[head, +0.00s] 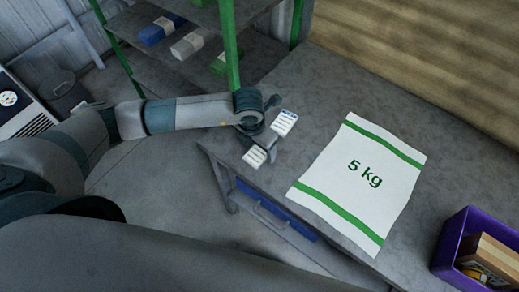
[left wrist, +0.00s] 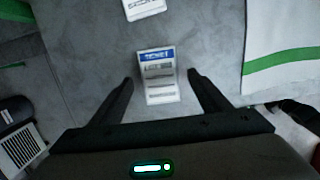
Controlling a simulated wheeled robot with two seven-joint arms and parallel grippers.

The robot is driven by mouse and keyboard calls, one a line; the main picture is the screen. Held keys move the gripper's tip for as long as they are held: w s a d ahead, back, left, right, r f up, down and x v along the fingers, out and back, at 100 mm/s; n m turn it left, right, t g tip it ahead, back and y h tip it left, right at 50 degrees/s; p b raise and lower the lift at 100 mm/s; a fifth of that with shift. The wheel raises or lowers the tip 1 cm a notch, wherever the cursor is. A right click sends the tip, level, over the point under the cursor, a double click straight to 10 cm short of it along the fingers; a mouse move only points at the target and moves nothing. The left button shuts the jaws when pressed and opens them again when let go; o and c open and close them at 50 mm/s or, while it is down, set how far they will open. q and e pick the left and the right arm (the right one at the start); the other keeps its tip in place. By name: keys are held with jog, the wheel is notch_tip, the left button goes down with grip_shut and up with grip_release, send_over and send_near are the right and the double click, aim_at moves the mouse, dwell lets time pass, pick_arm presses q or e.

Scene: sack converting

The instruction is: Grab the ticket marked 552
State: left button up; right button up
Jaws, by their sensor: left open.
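Two small white tickets lie on the grey worktop. In the head view, one ticket with a blue header (head: 284,123) lies just right of my left gripper (head: 269,121), and a second ticket (head: 256,156) lies nearer the table's edge. In the left wrist view, a blue-headed ticket (left wrist: 159,82) lies between the open fingers of my left gripper (left wrist: 160,82), apart from both. Another ticket (left wrist: 143,8) is cut off by the top edge. The printed numbers are too small to read, so I cannot tell which is 552. My right gripper is not in view.
A white 5 kg sack (head: 362,178) with green bands lies flat to the right of the tickets. A purple crate (head: 452,243) with boxes stands at the lower right. A green-posted shelf (head: 229,45) stands behind my left arm. The worktop above the sack is clear.

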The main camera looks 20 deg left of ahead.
pick_arm(q)
jog(key=shift+f, duration=0.65)
jog(key=c, duration=1.2)
jog(key=shift+o, duration=0.2)
jog(key=shift+w+r, duration=0.1)
